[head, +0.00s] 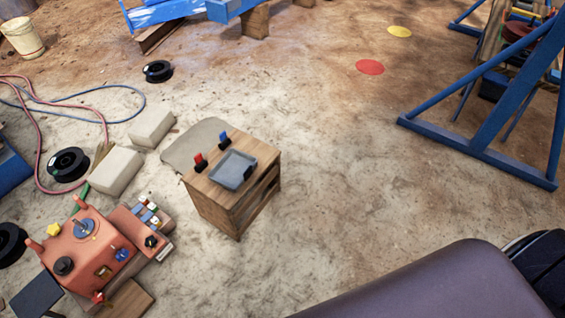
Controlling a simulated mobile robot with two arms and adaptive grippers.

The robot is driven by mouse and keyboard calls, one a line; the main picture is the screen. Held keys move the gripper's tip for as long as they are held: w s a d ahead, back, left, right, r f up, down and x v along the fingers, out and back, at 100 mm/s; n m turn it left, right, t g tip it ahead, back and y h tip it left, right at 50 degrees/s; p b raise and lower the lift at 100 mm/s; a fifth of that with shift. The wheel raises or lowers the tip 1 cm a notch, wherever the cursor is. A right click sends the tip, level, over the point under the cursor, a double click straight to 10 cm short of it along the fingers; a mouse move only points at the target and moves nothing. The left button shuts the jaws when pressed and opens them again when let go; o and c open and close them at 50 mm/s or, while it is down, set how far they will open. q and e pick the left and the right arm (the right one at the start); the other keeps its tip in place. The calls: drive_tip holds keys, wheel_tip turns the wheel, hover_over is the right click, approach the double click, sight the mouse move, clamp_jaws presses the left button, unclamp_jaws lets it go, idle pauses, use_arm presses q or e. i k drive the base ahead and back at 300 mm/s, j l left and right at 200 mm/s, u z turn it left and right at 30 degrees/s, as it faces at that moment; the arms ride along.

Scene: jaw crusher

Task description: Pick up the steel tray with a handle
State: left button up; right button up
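A small grey steel tray (234,170) lies on the top of a wooden crate-like stand (222,196), left of the picture's middle. It looks shallow, with a raised rim. Its handle is too small to make out clearly. A red object (200,162) and a blue object (224,139) stand on the same wooden top, on the tray's left and far side. Neither of my grippers shows in the head view.
An orange control box (88,250) with knobs stands at the lower left, near pale blocks (116,170). Hoses (70,107) and black reels (68,164) lie at the left. A blue steel frame (480,150) stands at the right. The floor between it and the stand is clear.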

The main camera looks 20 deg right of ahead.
sight(235, 168)
drive_tip(key=z, duration=0.2)
drive_tip(key=i+j+z, duration=0.4)
drive_tip(key=i+j, duration=0.35)
drive_tip(key=i, duration=0.15)
